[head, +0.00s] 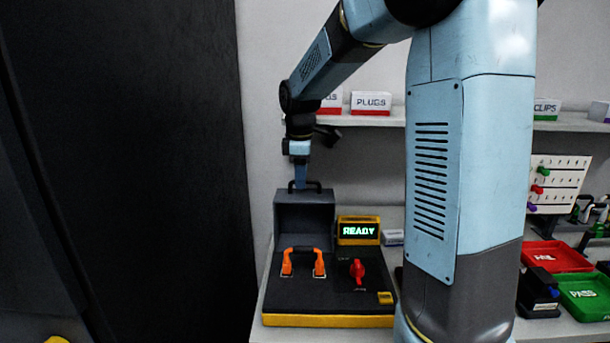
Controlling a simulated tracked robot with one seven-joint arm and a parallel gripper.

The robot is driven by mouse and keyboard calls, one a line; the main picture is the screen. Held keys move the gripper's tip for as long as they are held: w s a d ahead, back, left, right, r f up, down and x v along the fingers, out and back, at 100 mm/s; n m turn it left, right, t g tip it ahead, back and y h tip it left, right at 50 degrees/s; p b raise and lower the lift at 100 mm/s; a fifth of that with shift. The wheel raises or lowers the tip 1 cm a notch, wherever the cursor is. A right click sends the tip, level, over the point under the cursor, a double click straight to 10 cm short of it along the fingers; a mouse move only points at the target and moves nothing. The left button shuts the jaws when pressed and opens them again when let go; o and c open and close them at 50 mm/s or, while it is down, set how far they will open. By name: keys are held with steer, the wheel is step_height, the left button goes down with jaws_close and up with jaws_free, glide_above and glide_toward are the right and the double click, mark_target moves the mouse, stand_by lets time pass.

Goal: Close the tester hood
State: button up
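The tester (330,300) is a dark panel on a yellow base, standing on the bench. Its grey hood (304,213) stands raised and open at the back left of the panel. A dark handle (314,185) sits along the hood's top edge. My gripper (299,184) points down at that handle from above, its tips at or touching it; whether the fingers are closed around it is too small to tell.
My arm hides the bench's middle. A red FAIL tray (552,258) and a green PASS tray (588,292) are at the right. A shelf (385,120) with labelled boxes runs behind the tester. A dark wall panel (130,170) fills the left.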

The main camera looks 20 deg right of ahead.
jaws_close()
stand_by(0.3)
stand_by(0.3)
